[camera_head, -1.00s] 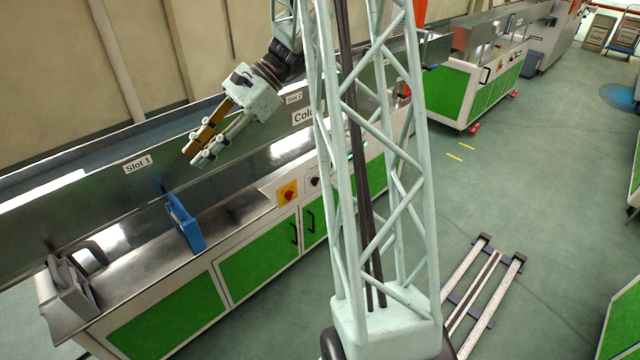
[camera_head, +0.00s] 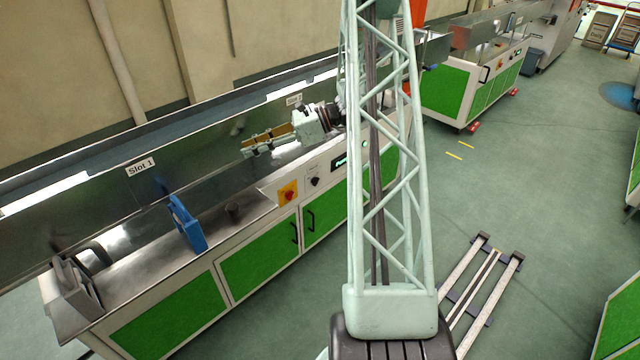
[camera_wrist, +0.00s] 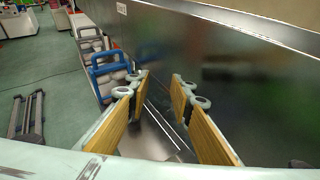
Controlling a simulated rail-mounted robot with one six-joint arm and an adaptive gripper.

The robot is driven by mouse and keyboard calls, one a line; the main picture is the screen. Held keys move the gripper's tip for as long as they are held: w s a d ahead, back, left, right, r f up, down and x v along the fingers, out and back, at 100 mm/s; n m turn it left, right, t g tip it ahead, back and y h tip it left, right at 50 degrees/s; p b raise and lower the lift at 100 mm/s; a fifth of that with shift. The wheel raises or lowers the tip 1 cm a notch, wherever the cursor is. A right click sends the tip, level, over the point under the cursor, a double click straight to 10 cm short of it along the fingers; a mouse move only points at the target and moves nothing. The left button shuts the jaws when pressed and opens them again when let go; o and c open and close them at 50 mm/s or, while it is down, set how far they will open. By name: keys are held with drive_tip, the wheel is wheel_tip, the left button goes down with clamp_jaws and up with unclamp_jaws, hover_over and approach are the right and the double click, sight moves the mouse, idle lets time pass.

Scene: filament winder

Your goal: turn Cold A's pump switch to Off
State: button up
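The Cold tank is the long steel trough (camera_head: 215,180) with a white and green cabinet front. On its front panel a small black knob (camera_head: 314,182), apparently the pump switch, sits right of a red and yellow switch (camera_head: 288,193). Which way the knob points is too small to tell. My gripper (camera_head: 244,148) is above the trough, up and left of the knob, its fingers pointing left, apart from the panel. In the wrist view my gripper (camera_wrist: 161,80) is open and empty between its wood-coloured finger pads. The knob is not visible in the wrist view.
A green-lit display (camera_head: 341,161) is right of the knob. A blue bracket (camera_head: 187,222) stands at the trough's left part. Black door handles (camera_head: 310,219) stick out below the panel. Floor rails (camera_head: 480,285) lie to the right. The floor before the cabinet is clear.

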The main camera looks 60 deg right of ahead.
drive_tip(key=s+d+f+m+t+h, duration=0.25)
drive_tip(key=d+f+m, duration=0.25)
drive_tip(key=d+f, duration=0.45)
drive_tip(key=s+d+f+m+t+h+p, duration=0.1)
drive_tip(key=s+d+f+m+t+h, duration=0.2)
drive_tip(key=d+f, duration=0.5)
drive_tip(key=s+d+f+m+t+h+p, duration=0.1)
drive_tip(key=s+d+f+m+t+h, duration=0.15)
drive_tip(key=s+d+f+m, duration=0.4)
drive_tip(key=m+h, duration=0.5)
approach(316, 181)
drive_tip(key=shift+n, duration=0.25)
drive_tip(key=s, duration=0.5)
drive_tip(key=shift+s+a, duration=0.35)
drive_tip(key=shift+a, duration=0.05)
drive_tip(key=shift+w, duration=0.15)
drive_tip(key=shift+w+d+b, duration=0.2)
drive_tip(key=shift+w+d, duration=0.2)
drive_tip(key=shift+w, duration=1.85)
drive_tip(key=shift+w+d+b, duration=0.25)
drive_tip(key=shift+w+d, duration=0.15)
drive_tip(key=shift+w, duration=1.8)
drive_tip(key=shift+w+d+b, duration=0.2)
drive_tip(key=shift+w+d, duration=0.2)
drive_tip(key=shift+w, duration=1.85)
drive_tip(key=shift+c, duration=0.7)
clamp_jaws()
